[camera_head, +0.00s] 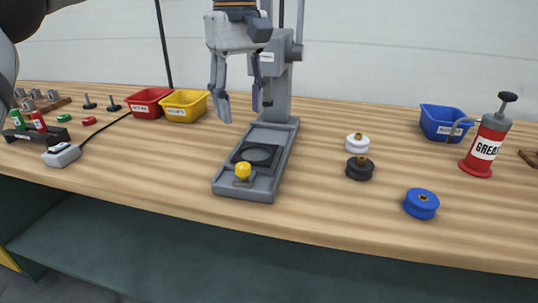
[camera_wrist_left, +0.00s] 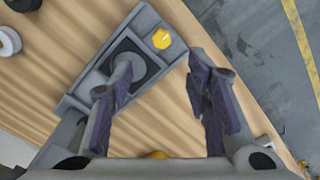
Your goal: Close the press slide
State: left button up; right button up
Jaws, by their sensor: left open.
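The press slide (camera_head: 247,154) is a dark plate with a round recess, lying in the grey press base (camera_head: 284,158). Its yellow knob (camera_head: 243,170) is at the front end, near the base's front edge. In the left wrist view the yellow knob (camera_wrist_left: 161,39) and the dark slide (camera_wrist_left: 108,62) show beyond the fingers. My left gripper (camera_head: 245,108) is open and empty, pointing down above the base and in front of the press column (camera_head: 277,88). It is apart from the knob. The left gripper's fingers (camera_wrist_left: 165,95) also show spread in the left wrist view. My right gripper is not in view.
Right of the press are a white pulley (camera_head: 357,143), a black pulley (camera_head: 360,168) and a blue pulley (camera_head: 421,204). A grease can (camera_head: 484,148) and blue bin (camera_head: 445,123) stand further right. Red (camera_head: 148,103) and yellow (camera_head: 185,105) bins stand left. The table front left of the base is clear.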

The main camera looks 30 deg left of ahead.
aim_at(243, 165)
pick_arm(q)
notch_tip(243, 165, down, 12)
jog(key=shift+s+r, duration=0.1)
jog(key=shift+s, duration=0.05)
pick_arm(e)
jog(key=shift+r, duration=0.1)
